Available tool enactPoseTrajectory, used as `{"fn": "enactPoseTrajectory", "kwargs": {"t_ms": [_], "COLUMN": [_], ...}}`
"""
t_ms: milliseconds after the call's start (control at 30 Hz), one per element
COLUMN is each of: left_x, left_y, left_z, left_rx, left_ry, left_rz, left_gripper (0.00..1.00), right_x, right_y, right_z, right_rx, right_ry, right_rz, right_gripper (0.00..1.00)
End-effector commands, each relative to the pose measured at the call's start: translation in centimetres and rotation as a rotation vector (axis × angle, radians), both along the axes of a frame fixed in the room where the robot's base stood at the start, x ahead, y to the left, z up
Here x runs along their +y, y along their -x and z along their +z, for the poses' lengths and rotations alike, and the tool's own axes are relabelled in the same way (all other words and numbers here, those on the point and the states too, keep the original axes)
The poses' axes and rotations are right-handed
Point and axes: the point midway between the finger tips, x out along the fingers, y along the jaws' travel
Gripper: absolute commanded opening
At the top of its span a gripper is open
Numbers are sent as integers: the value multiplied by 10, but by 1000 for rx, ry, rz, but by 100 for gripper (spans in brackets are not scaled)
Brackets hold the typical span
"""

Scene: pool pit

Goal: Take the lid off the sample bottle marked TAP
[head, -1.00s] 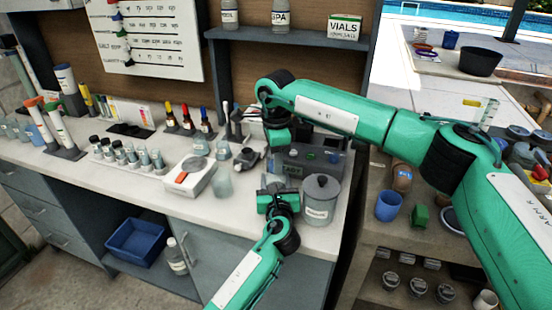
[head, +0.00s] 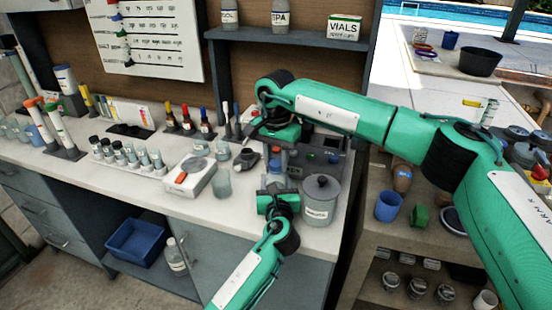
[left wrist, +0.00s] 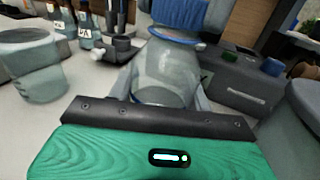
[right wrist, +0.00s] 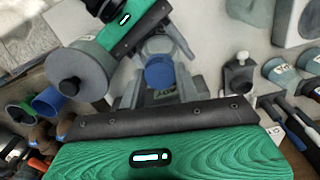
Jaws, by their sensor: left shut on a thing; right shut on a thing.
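The sample bottle (left wrist: 165,72) is a translucent grey bottle, upright in the left wrist view. My left gripper (head: 277,182) is shut on its body, one finger on each side. A blue ribbed lid (left wrist: 182,14) shows above the bottle at the top of that view. In the right wrist view the round blue lid (right wrist: 160,72) sits between the fingers of my right gripper (right wrist: 158,76), which is shut on it from above. Whether the lid still touches the bottle's neck I cannot tell. The bottle's marking is too small to read surely. My arms mostly hide the bottle in the head view.
A grey lidded pot (head: 321,202) stands close to the right of my left gripper. A clear beaker (head: 222,184) and a white scale (head: 190,178) stand to the left. A dark grey device (head: 325,160) is behind. The counter's front edge is near.

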Motion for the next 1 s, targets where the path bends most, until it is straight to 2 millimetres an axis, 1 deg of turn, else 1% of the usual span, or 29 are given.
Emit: {"fn": "enactPoseTrajectory", "kwargs": {"t_ms": [367, 1000], "left_x": [0, 0], "left_y": [0, 0], "left_z": [0, 0], "left_rx": [1, 1], "left_ry": [0, 0], "left_rz": [0, 0], "left_gripper": [0, 0], "right_x": [0, 0], "right_y": [0, 0], "right_z": [2, 22], "right_rx": [0, 1], "right_ry": [0, 0], "right_rz": [-1, -1], "right_gripper": [5, 5]}}
